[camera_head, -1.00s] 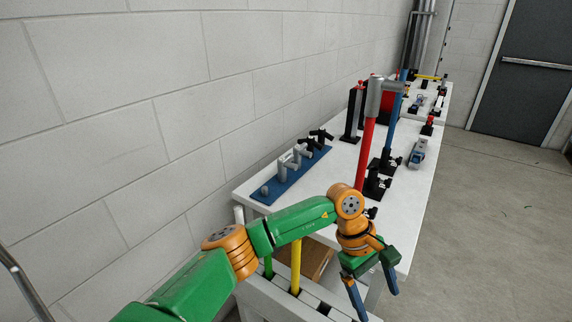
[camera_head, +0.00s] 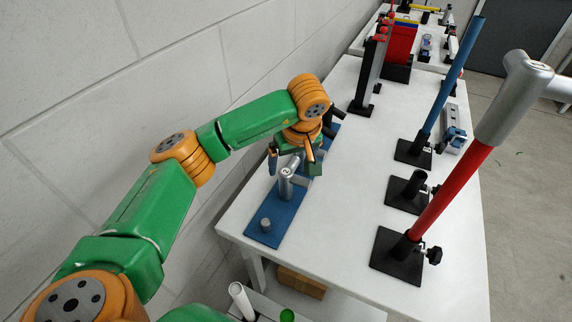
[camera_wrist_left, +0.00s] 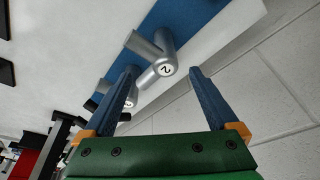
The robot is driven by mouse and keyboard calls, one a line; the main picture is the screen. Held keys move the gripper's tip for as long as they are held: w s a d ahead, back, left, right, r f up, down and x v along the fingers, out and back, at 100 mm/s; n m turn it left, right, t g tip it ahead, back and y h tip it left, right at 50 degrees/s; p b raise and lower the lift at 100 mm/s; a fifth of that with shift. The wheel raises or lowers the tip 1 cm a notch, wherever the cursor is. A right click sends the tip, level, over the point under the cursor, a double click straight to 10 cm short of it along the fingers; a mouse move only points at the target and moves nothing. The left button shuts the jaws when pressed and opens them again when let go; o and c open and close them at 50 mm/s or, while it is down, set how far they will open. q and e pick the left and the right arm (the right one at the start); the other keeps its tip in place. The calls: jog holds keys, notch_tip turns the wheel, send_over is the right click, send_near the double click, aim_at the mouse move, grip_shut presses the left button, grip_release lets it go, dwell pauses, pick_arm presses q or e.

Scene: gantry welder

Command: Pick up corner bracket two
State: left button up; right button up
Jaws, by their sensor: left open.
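Corner bracket two (camera_wrist_left: 158,62) is a grey tubular piece with a round white label marked 2, in the left wrist view. It stands on a blue strip (camera_wrist_left: 180,22), ahead of my open left gripper (camera_wrist_left: 163,72), near the gap between the blue fingertips. The fingers do not hold it. In the head view, the nearest grey bracket (camera_head: 286,184) on the blue strip (camera_head: 266,232) appears to be the same one. My left gripper (camera_head: 291,156) is above and just behind it and partly hides the strip's far part. My right gripper is not in view.
Another grey bracket (camera_wrist_left: 130,94) stands beyond. Red (camera_head: 452,190) and blue (camera_head: 453,75) tubes stand in black holders on the right. The white tabletop (camera_head: 345,195) between is clear; the block wall is close left.

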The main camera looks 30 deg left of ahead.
aim_at(288, 171)
pick_arm(q)
jog(key=p+x, duration=0.1)
jog(key=x, duration=0.3)
jog(key=shift+s+a+f, duration=0.1)
jog(key=shift+s+f, duration=0.05)
jog(key=shift+f, duration=0.15)
jog(key=shift+a+f, duration=0.1)
jog(key=shift+r, duration=0.2)
jog(key=c, duration=0.9)
grip_shut()
